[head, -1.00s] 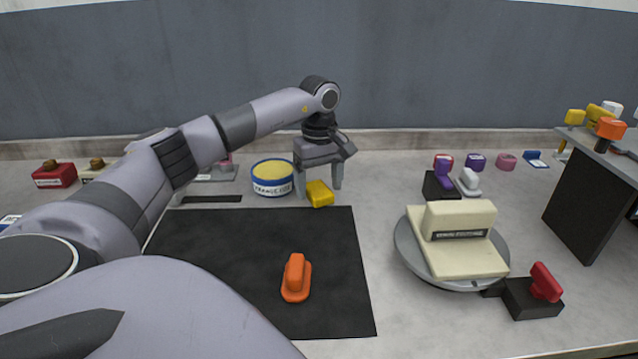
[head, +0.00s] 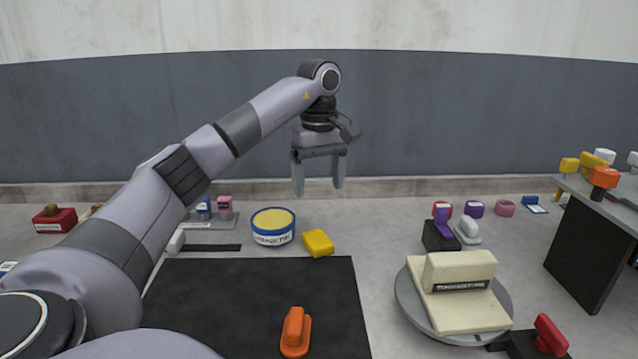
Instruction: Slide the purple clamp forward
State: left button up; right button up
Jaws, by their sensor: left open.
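A purple clamp (head: 442,222) stands upright on a black block (head: 438,238) at the right of the table, behind the turntable (head: 408,303). My left gripper (head: 318,188) hangs in the air at the back middle, fingers pointing down and apart, with nothing between them. It is to the left of the purple clamp and well away from it. My right gripper does not show.
A cream block (head: 460,310) sits on the turntable, with a red clamp (head: 549,335) in front right. A yellow block (head: 318,243) and blue-yellow tub (head: 273,227) stand behind the black mat (head: 230,300). An orange clamp (head: 295,332) is on the mat. A raised shelf stands right.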

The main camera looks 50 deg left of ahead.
aim_at(441, 214)
jog(key=k+l, duration=0.35)
jog(key=l, duration=0.15)
jog(key=k+l, duration=0.35)
jog(key=l, duration=0.2)
